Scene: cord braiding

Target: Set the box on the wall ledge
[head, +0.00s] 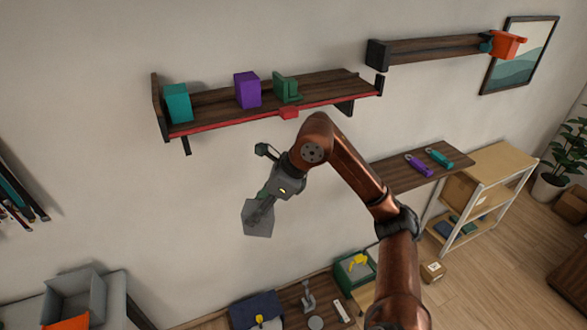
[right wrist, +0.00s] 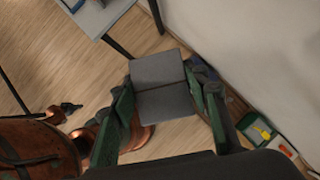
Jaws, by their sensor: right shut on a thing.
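The box (head: 257,219) is small and grey, held at the end of my right gripper (head: 266,198), in front of the wall and below the ledge. In the right wrist view the box (right wrist: 158,72) sits between the two green fingers of my right gripper (right wrist: 163,110), with a seam across its face. The wall ledge (head: 215,105) is a dark wooden shelf with a red front edge, above the gripper. On it stand a teal box (head: 178,103), a purple box (head: 247,90) and a green bookend-like piece (head: 287,88). My left gripper is not seen.
A second shelf (head: 435,48) with an orange piece (head: 507,45) is at upper right. A lower board (head: 400,174) holds two tools. Bare wall surrounds the held box.

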